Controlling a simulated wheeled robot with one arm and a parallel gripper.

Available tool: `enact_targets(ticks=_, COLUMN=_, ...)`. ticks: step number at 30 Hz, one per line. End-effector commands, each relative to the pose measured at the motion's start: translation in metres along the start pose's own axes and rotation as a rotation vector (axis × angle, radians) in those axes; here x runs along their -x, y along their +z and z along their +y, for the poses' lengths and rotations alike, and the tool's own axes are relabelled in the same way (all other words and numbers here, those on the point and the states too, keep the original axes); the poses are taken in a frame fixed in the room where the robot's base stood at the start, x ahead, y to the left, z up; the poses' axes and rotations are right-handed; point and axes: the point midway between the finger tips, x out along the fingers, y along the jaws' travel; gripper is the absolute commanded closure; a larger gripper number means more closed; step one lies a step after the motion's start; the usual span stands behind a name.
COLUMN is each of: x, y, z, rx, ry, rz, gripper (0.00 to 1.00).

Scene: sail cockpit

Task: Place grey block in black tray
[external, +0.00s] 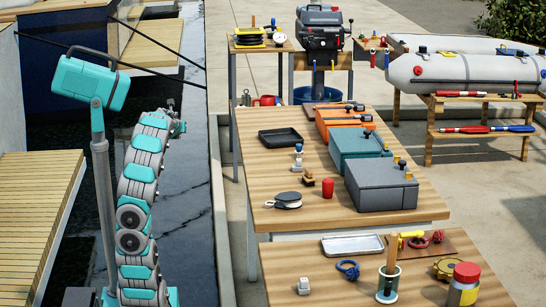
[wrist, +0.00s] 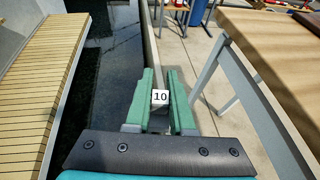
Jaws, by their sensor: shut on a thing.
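My gripper (wrist: 160,102) has its two green fingers on either side of a small block (wrist: 160,97) with a white face marked 10. It is shut on this block, in the air left of the tables. Its sides are mostly hidden, so I cannot tell its full colour. In the external view my gripper (external: 178,127) is small at the top of the raised arm, and the block is not clear there. The black tray (external: 281,138) lies on the long wooden table, to the right of my gripper, and looks empty. A pale grey block (external: 303,285) stands on the nearest table.
On the long table (external: 262,187), orange, teal and grey boxes (external: 381,186) line the right side. A small upright fitting (external: 298,158), a pulley (external: 288,200) and a red piece (external: 328,188) stand near the tray. Dark water and a wooden dock (external: 35,210) lie left.

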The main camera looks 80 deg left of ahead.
Motion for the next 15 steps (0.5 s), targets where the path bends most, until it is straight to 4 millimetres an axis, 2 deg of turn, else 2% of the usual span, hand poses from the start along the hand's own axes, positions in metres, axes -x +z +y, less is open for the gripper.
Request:
enact_targets(ticks=2, x=-0.007, y=-0.001, z=0.004, rx=0.005, ry=0.013, rz=0.002, gripper=1.00)
enact_targets(ticks=8, x=-0.010, y=0.010, z=-0.034, rx=-0.029, ry=-0.076, rz=-0.002, gripper=1.00)
enact_targets(ticks=11, x=-0.012, y=0.016, z=-0.056, rx=-0.051, ry=-0.128, rz=-0.004, gripper=1.00)
enact_targets(ticks=15, x=-0.015, y=0.025, z=-0.097, rx=-0.091, ry=-0.230, rz=-0.001, gripper=1.00)
